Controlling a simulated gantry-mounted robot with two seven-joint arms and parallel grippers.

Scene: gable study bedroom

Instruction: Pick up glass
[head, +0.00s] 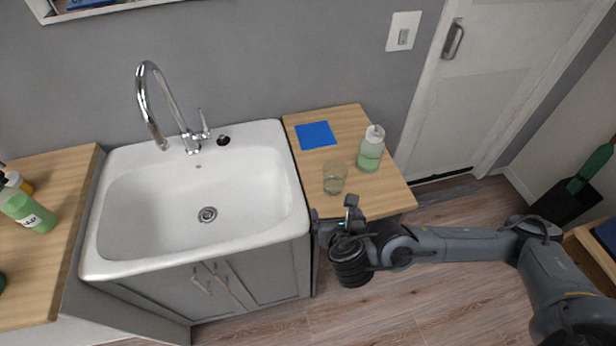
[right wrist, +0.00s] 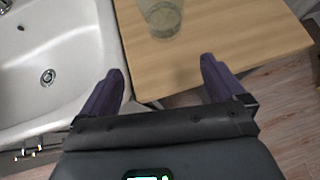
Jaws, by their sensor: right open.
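A clear glass (head: 335,177) stands upright on the small wooden counter to the right of the sink, near its front half. In the right wrist view the glass (right wrist: 161,18) is at the top edge, partly cut off, ahead of the fingers. My right gripper (head: 333,209) is in front of the counter's front edge, short of the glass and not touching it. In the right wrist view its two fingers (right wrist: 162,84) are wide apart with nothing between them. My left gripper is not in any view.
A bottle of green liquid (head: 371,150) stands close behind the glass to the right. A blue square (head: 315,135) lies flat at the counter's back left. The white sink (head: 290,215) with a tall faucet (head: 165,110) adjoins on the left. A door (head: 490,80) is at right.

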